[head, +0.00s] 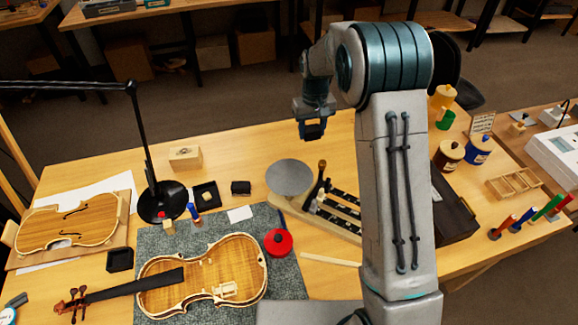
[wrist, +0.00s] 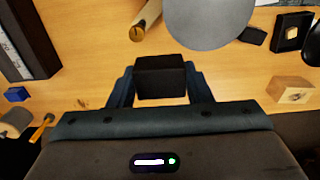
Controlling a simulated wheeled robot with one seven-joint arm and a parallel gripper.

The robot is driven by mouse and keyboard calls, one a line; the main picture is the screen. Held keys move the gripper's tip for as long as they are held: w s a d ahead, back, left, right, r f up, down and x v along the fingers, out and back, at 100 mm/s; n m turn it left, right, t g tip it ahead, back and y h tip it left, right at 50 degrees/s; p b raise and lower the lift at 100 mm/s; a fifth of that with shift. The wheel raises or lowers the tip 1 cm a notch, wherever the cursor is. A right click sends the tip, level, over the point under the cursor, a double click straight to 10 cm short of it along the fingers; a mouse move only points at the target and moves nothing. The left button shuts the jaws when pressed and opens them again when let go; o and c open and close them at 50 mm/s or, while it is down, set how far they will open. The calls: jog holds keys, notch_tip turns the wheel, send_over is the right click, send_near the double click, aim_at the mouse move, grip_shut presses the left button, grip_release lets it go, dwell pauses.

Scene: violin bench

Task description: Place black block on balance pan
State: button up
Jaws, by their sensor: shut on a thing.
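My gripper (wrist: 160,88) is shut on a black block (wrist: 160,72), which sits between the two fingers in the wrist view. In the head view my gripper (head: 312,131) hangs above the back part of the bench, behind and a little right of the balance pan. The balance pan (head: 289,177) is a flat grey disc, bare on top. It also shows in the wrist view (wrist: 208,18), beyond the held block and apart from it. The block's underside is hidden.
A small black piece (head: 240,187) and an open black tray (head: 205,195) lie left of the pan. A wooden block (head: 185,157) is farther left. A black lamp (head: 160,200) stands at left. A wooden fixture (head: 335,208) adjoins the pan at right. The violin (head: 205,275) lies in front.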

jog(key=b, duration=0.4)
send_over(289, 176)
notch_tip(289, 176, down, 6)
jog(key=shift+r, duration=0.15)
jog(key=shift+f+b, duration=1.05)
jog(key=shift+f, duration=0.95)
jog(key=shift+f, duration=0.2)
jog(key=o, duration=1)
jog(key=shift+r, duration=0.1)
